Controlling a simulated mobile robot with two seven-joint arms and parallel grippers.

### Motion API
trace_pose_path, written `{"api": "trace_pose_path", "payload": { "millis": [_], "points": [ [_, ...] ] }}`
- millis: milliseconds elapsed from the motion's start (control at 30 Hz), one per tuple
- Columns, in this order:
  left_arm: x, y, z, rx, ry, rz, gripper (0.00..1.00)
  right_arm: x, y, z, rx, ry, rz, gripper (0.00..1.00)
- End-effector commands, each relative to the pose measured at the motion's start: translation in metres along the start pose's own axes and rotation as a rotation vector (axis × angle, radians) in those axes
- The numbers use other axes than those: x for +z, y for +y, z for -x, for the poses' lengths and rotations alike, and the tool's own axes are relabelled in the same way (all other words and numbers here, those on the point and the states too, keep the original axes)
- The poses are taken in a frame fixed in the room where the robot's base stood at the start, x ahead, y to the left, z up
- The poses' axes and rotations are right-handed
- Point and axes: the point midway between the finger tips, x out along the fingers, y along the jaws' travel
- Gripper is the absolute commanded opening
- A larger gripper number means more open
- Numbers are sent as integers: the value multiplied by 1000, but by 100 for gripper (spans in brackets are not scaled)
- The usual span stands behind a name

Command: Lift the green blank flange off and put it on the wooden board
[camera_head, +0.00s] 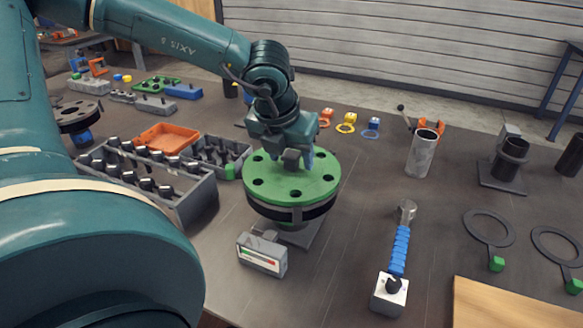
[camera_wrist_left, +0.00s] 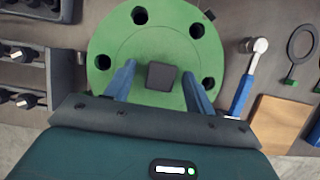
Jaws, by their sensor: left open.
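The green blank flange (camera_head: 292,181) is a round disc with several bolt holes. It lies flat on top of a dark flange on a stand, near the middle of the table. My left gripper (camera_head: 297,160) is over the flange, and its fingers are spread. In the left wrist view the fingers (camera_wrist_left: 158,78) stand either side of a dark square block on the middle of the green flange (camera_wrist_left: 138,50); I cannot tell whether they touch it. The wooden board (camera_head: 515,305) lies at the front right and also shows in the left wrist view (camera_wrist_left: 280,122). My right gripper is not in view.
A grey bin of bolts (camera_head: 150,178) stands left of the flange. A small gauge box (camera_head: 262,254) stands just in front of it. A blue-handled wrench (camera_head: 400,248) with a block (camera_head: 390,294) lies between flange and board. A grey pipe (camera_head: 422,153) stands behind. The visible board surface is clear.

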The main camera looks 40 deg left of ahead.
Motion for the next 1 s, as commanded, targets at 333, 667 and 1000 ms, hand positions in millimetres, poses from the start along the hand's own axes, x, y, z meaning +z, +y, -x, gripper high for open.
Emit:
{"api": "trace_pose_path", "payload": {
  "millis": [333,667,1000],
  "points": [
    [0,0,0,0,0,0,32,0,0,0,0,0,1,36],
    [0,0,0,0,1,0,5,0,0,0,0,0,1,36],
    [2,0,2,-1,-4,-1,0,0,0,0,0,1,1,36]
  ]
}}
